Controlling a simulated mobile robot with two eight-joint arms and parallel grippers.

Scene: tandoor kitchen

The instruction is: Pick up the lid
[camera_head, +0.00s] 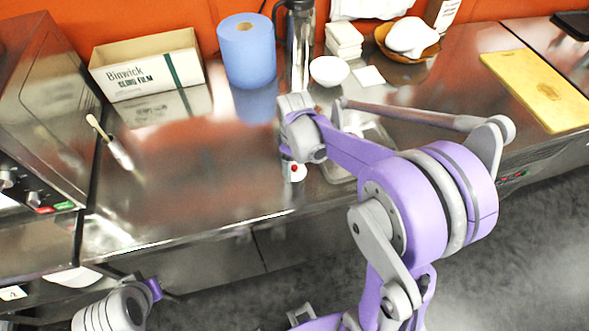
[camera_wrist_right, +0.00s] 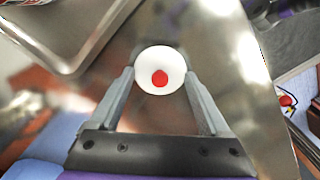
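The lid is a small white disc with a red knob (camera_wrist_right: 160,62), seen from above in the right wrist view. In the wrist view my right gripper (camera_wrist_right: 160,78) is open, with one finger at each side of the lid. Whether the fingers touch it I cannot tell. My left arm is at the lower left, below the counter edge; its fingers are not clear.
A metal tray (camera_wrist_right: 70,68) lies close beside the lid. Behind stand a blue paper roll (camera_head: 248,52), a cling film box (camera_head: 148,66) and a white bowl (camera_head: 329,71). A brush (camera_head: 110,142) lies left; a yellow board (camera_head: 535,88) lies right. The counter's left middle is clear.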

